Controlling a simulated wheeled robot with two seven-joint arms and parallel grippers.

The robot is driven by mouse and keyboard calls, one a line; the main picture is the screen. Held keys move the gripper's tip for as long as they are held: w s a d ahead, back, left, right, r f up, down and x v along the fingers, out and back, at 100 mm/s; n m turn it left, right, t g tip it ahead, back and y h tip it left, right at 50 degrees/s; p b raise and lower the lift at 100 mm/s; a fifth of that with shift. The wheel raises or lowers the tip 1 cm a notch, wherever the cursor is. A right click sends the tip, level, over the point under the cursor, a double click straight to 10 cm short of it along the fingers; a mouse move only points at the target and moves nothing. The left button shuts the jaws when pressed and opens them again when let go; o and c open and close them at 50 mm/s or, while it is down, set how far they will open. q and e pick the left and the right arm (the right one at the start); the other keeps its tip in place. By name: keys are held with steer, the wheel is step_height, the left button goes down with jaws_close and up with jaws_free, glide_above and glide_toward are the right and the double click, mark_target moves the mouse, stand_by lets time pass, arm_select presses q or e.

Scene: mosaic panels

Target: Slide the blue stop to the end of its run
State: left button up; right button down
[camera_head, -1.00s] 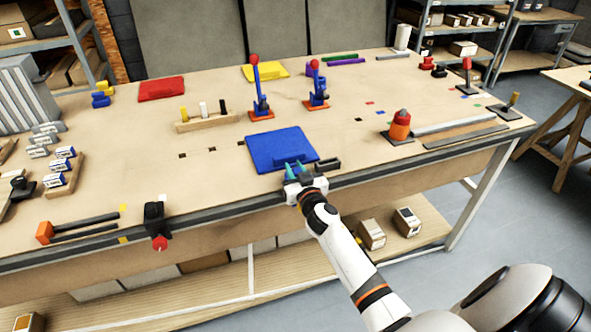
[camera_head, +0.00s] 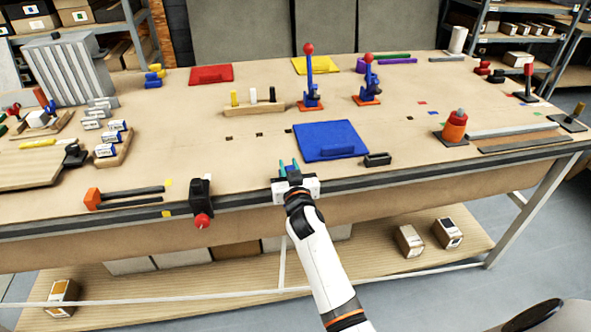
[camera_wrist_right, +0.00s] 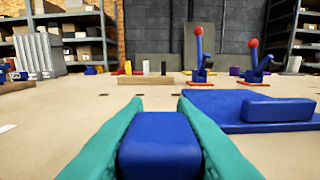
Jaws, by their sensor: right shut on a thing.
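My right gripper (camera_head: 289,166) is at the front edge of the bench, left of the flat blue panel (camera_head: 317,146). Its teal fingers are shut on a blue block, the blue stop (camera_wrist_right: 160,142), which fills the gap between them in the right wrist view. In the head view the stop (camera_head: 293,172) shows only as a small blue patch between the fingers. The panel also shows in the wrist view (camera_wrist_right: 215,104), to the right and apart from the stop. Any track under the stop is hidden. My left gripper is not in view.
The edge between is clear. A black handle (camera_head: 377,159) lies right. Blue levers (camera_head: 311,85) stand behind.

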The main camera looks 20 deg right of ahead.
steer(key=shift+a, duration=0.2)
steer(key=c, duration=1.2)
jaws_free()
steer(key=shift+a, duration=0.1)
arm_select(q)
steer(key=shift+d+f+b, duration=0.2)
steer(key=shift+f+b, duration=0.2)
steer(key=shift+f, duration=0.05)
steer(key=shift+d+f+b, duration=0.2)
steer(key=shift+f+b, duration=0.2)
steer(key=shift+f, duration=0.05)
arm_select(e)
steer(key=v, duration=1.2)
